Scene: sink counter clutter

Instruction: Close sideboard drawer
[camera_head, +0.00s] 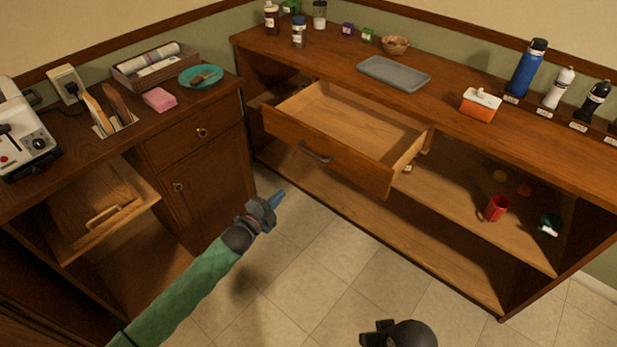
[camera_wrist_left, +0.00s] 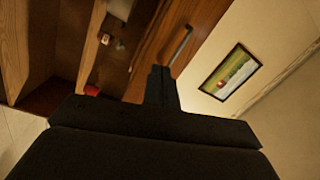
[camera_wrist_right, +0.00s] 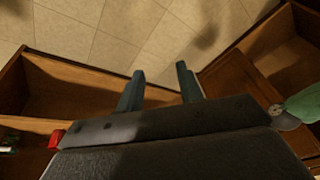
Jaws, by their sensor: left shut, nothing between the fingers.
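The sideboard (camera_head: 450,95) runs along the back right wall. Its wooden drawer (camera_head: 350,115) is pulled well out and looks empty, with a dark handle (camera_head: 316,153) on its front. The handle also shows in the left wrist view (camera_wrist_left: 180,46). My left gripper (camera_head: 276,199) is shut and empty, in front of the drawer and below its handle, apart from it in the head view. My right gripper (camera_wrist_right: 160,80) is open and empty over the floor. Only part of it shows at the bottom edge of the head view (camera_head: 375,333).
A red mug (camera_head: 496,208) is on the shelf below. A cabinet (camera_head: 200,160) stands at left. The tiled floor (camera_head: 300,270) between is clear.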

